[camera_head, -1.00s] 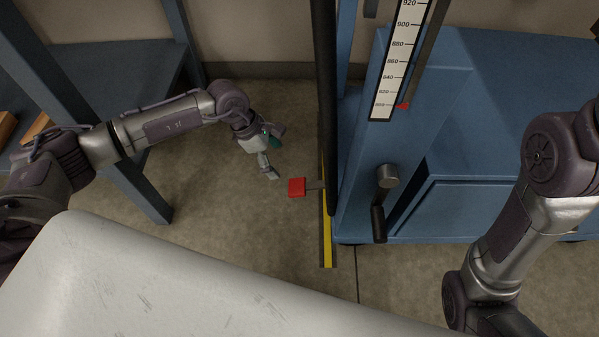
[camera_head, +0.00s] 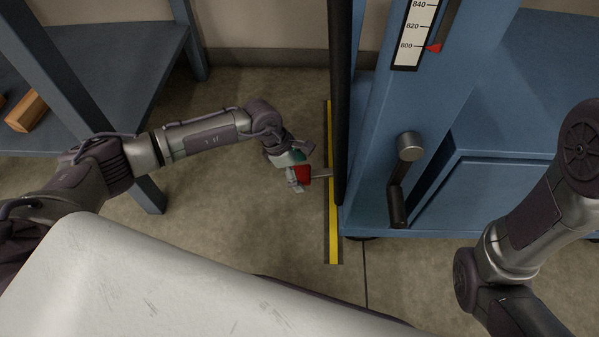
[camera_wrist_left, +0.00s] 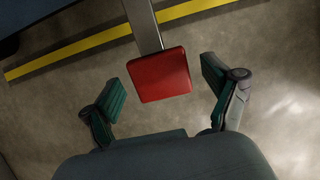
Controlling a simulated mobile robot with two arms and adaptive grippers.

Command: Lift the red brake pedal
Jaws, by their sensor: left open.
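The red brake pedal (camera_head: 303,174) sticks out to the left on a grey metal arm from the base of the blue machine. In the left wrist view the pedal (camera_wrist_left: 159,75) is a flat red square pad. My left gripper (camera_head: 296,171) is at the pedal and partly covers it in the head view. In the left wrist view its green-padded fingers (camera_wrist_left: 162,88) are open, one on each side of the pedal, with gaps on both sides. My right gripper is not in view; only part of my right arm shows.
The blue machine (camera_head: 376,150) with a black post (camera_head: 340,90), a crank handle (camera_head: 402,180) and a scale (camera_head: 418,30) stands right of the pedal. A yellow floor stripe (camera_head: 333,220) runs beside it. A blue bench (camera_head: 120,70) stands left. Floor between them is clear.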

